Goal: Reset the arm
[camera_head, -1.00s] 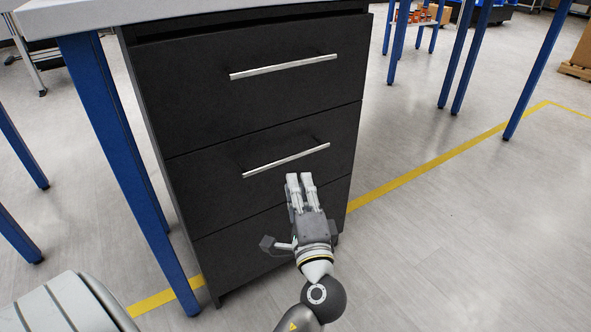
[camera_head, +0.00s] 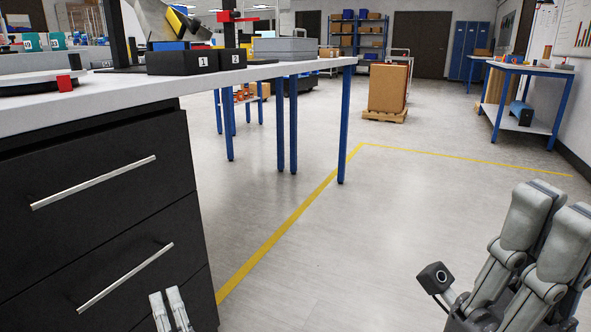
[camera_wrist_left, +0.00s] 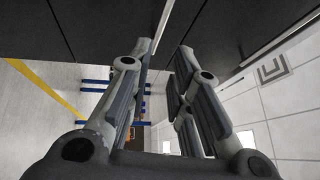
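My left gripper (camera_head: 168,298) shows small at the bottom left of the head view, in front of the black drawer cabinet (camera_head: 60,240). In the left wrist view, its two fingers (camera_wrist_left: 163,58) stand apart with nothing between them. The dark cabinet front (camera_wrist_left: 100,20) and a handle are close by there; contact cannot be told. My right gripper (camera_head: 545,230) shows large at the lower right of the head view, fingers pointing up. Its fingers overlap, so their opening is unclear. Nothing shows in it.
The cabinet has an upper handle (camera_head: 93,183) and a lower handle (camera_head: 125,278), with a white worktop (camera_head: 90,108) above. Black bins (camera_head: 182,61) stand on it. Blue table legs (camera_head: 345,125) stand behind. The floor (camera_head: 370,240) in the middle is clear.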

